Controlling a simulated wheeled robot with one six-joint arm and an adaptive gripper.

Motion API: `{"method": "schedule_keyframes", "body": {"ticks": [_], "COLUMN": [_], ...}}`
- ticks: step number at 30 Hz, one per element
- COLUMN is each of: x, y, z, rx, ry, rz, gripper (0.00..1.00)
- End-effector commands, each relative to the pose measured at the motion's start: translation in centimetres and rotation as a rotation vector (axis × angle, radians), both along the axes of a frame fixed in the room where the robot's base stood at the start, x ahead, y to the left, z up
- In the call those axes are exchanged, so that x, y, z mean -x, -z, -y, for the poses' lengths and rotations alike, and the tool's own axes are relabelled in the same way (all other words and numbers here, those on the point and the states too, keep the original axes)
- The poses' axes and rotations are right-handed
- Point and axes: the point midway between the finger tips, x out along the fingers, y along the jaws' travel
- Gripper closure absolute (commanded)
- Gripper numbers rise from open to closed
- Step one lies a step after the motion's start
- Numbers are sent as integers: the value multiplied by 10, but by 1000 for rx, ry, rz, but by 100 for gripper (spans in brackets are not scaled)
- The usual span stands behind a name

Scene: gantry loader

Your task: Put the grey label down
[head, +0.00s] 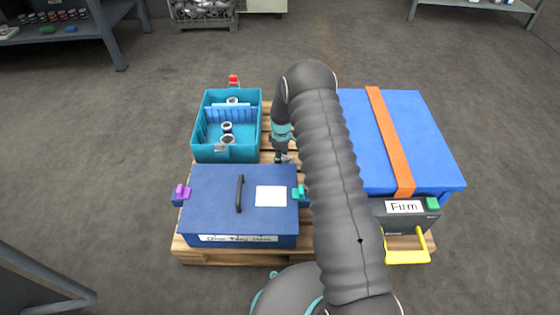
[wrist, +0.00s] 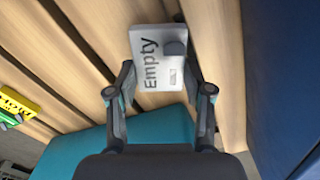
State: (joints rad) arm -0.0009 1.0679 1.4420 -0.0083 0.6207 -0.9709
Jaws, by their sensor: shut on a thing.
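The grey label (wrist: 160,58) is a light grey plate with the dark word "Empty" and a small dark patch. It sits between the fingertips of my gripper (wrist: 158,90) in the wrist view. My gripper is shut on it, with wooden slats of the pallet (wrist: 95,25) behind it. In the head view my gripper (head: 284,158) is between the teal bin (head: 228,153) and the blue-lidded crate (head: 425,135), over the pallet. The label cannot be made out there. Whether it touches the slats cannot be told.
A navy lidded box (head: 220,205) with a black handle stands in front of the teal bin. A "Firm" sign (head: 404,207) and yellow handle (head: 408,257) are at the front right. A yellow tag (wrist: 17,104) shows in the wrist view. Open floor surrounds the pallet.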

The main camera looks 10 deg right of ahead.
Motion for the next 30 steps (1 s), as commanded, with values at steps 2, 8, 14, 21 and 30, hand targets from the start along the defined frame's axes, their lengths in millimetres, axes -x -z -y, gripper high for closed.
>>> {"method": "schedule_keyframes", "body": {"ticks": [2,8,14,21,30], "x": [1,0,0,0,0], "y": [14,24,25,27,25], "z": [-1,-1,-2,-2,-2], "rx": [0,0,0,0,0], "ry": [-1,-2,-3,-3,-3], "rz": [-4,0,-1,-1,-1], "gripper": [78,78,78,24,24]}}
